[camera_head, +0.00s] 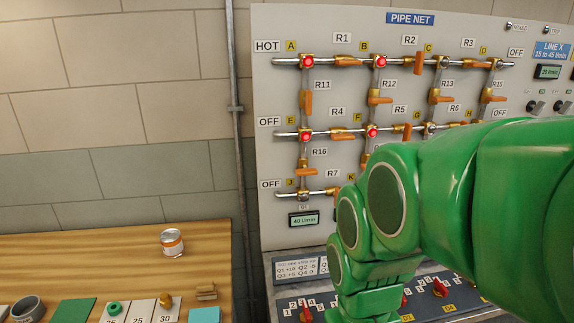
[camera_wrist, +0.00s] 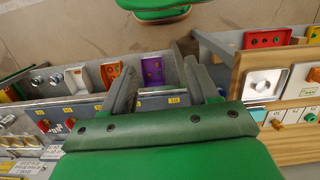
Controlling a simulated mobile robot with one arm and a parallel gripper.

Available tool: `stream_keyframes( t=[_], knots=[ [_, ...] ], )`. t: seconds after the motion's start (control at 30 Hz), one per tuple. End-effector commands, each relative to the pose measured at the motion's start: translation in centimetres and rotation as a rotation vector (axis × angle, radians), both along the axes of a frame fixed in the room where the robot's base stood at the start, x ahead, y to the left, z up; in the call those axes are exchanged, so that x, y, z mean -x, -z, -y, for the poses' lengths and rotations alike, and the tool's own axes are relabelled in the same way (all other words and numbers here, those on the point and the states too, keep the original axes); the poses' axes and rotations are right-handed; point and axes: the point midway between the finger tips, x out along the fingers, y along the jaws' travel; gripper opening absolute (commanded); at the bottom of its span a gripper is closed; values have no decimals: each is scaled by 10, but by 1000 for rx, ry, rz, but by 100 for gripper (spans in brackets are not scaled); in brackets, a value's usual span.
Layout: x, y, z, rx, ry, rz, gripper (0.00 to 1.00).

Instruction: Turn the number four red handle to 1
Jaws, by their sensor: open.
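A sloping blue panel (camera_head: 470,306) below the pipe board carries red handles with numbers around them. One red handle (camera_head: 440,288) stands right of my arm, above a small yellow label that looks like a 4 but is blurred. Another red handle (camera_head: 305,314) is at the panel's left, and one shows partly beside my arm. Red handles (camera_wrist: 70,123) also show small at the left of the wrist view. My gripper (camera_wrist: 160,70) is open, its two grey fingers apart with nothing held between them. In the head view my green arm hides the gripper and part of the panel.
The pipe board (camera_head: 270,90) rises behind, with orange levers and red lamps. A wooden table (camera_head: 90,255) at left holds a can (camera_head: 171,242) and several small items.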

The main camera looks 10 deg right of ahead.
Motion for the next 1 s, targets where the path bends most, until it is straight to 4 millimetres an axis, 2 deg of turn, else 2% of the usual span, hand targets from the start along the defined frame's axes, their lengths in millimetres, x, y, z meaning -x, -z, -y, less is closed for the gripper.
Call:
stream_keyframes(
  t=[0.03, 0.1, 0.13, 0.37, 0.57, 0.77, 1.0],
  knots=[
    [-13, -3, 3, -4, -18, 8, 51],
    [-32, -7, 8, -10, -48, 18, 40],
    [-40, -8, 11, -13, -60, 21, 38],
    [-104, -17, 40, -30, -129, 64, 38],
    [-156, -16, 78, -45, -153, 105, 38],
    [-203, -6, 130, -53, -147, 140, 38],
    [-243, 20, 210, -47, -101, 167, 38]
  ],
)
